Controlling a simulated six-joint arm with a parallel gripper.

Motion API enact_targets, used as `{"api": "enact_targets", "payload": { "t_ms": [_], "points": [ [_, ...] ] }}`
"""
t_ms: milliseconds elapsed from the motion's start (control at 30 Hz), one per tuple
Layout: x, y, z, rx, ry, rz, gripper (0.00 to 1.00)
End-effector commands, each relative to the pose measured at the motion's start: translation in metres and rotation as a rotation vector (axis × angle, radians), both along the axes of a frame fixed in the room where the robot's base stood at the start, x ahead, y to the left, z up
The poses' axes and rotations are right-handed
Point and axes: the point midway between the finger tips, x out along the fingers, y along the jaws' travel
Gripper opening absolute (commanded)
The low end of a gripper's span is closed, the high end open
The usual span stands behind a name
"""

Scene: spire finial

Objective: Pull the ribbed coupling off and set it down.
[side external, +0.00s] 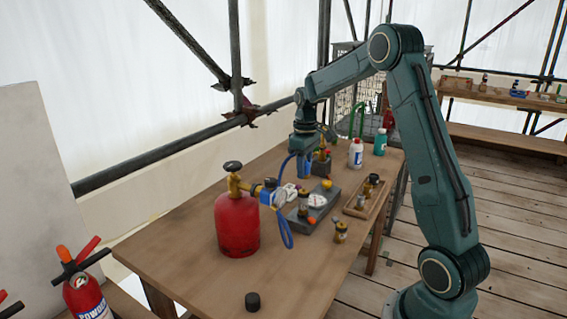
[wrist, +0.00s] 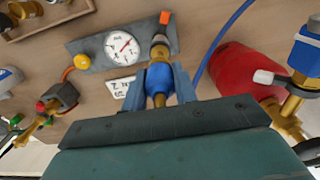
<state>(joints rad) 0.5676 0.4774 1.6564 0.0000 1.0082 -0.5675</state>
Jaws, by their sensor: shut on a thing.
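A blue coupling (wrist: 158,82) with brass at its near end shows between the blue fingers of my gripper (wrist: 158,88) in the wrist view. The fingers are shut on it. A fitting (wrist: 160,46) with a grey collar and orange tip lies just beyond it in line, at the edge of a grey panel (wrist: 90,52). I cannot tell whether the coupling is apart from this fitting. The coupling is too small there to make out clearly.
A red gas cylinder (side external: 237,226) with brass valve and a blue hose (side external: 287,240) stands left of the panel. A wooden tray (side external: 364,210) of fittings is to the right, bottles (side external: 355,153) behind. The table (side external: 200,277) front is clear except a black cap (side external: 252,301).

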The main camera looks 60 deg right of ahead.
Motion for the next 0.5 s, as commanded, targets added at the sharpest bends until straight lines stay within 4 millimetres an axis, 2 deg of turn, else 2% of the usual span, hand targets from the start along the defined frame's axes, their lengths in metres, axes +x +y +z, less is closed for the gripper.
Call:
{"api": "enact_targets", "payload": {
  "t_ms": [500],
  "points": [
    [0.000, 0.000, 0.012, -0.001, -0.001, 0.000, 0.00]
  ]
}}
